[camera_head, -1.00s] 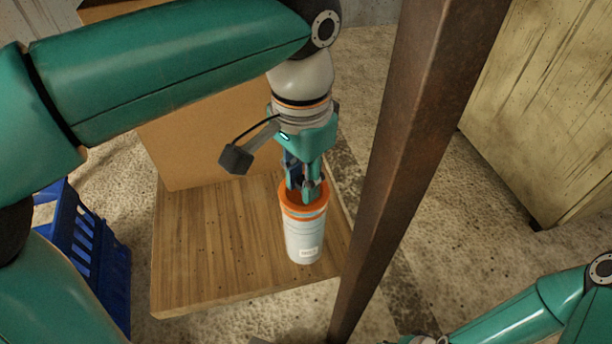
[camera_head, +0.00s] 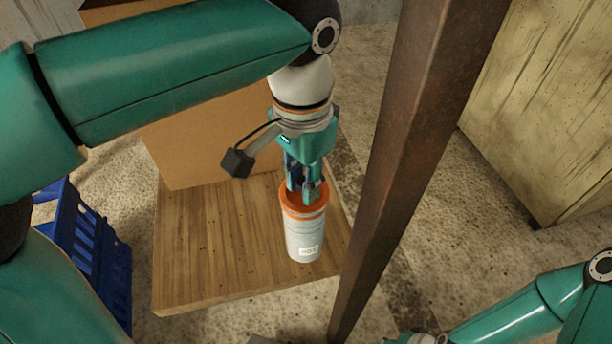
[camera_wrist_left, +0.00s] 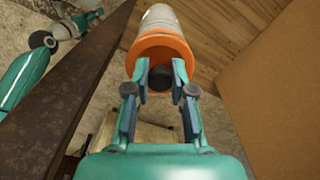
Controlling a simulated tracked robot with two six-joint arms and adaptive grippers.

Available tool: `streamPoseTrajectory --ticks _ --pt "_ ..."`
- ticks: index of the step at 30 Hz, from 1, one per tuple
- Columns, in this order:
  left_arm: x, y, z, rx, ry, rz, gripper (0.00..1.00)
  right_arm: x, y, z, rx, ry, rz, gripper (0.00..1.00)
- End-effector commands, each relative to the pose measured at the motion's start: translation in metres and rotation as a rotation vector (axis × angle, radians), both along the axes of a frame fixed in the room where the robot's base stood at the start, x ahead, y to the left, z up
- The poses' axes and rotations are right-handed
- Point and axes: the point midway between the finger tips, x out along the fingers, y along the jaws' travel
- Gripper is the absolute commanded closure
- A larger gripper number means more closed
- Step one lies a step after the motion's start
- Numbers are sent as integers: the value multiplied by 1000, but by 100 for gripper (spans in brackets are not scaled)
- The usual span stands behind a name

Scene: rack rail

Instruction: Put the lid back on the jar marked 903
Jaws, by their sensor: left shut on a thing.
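The pale jar (camera_head: 304,242) stands upright on the wooden board, near its right edge. Its small white label (camera_head: 309,251) faces my head camera; the marking is too small to read surely. An orange lid (camera_head: 290,196) is on the jar's top; I cannot tell whether it sits flush. My left gripper (camera_head: 307,192) points down over the lid, shut on its dark knob. In the left wrist view the knob (camera_wrist_left: 190,90) shows between the fingertips, in front of the orange lid (camera_wrist_left: 150,50). My right gripper (camera_wrist_left: 88,18) is small and unclear there.
A rusty post (camera_head: 415,130) rises close to the right of the jar. A cardboard box (camera_head: 200,140) stands behind on the wooden board (camera_head: 205,250). A blue crate (camera_head: 95,255) is at the left, a pale wooden cabinet (camera_head: 550,110) at the right.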

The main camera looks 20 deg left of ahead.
Motion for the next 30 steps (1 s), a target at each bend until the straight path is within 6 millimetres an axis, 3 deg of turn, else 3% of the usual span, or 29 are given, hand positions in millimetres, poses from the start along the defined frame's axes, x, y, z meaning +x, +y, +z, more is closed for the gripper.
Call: streamPoseTrajectory --ticks 14,15,19,26,30 --pt "0 0 0 0 0 1 100 0 0 1 0 0 0 60" --pt "0 0 0 0 0 0 70 0 0 1 0 0 0 60" --pt "0 0 0 0 0 0 49 0 0 1 0 0 0 60" --pt "0 0 0 0 0 1 48 0 0 1 0 0 0 60" --pt "0 0 0 0 0 1 24 0 0 1 0 0 0 60"
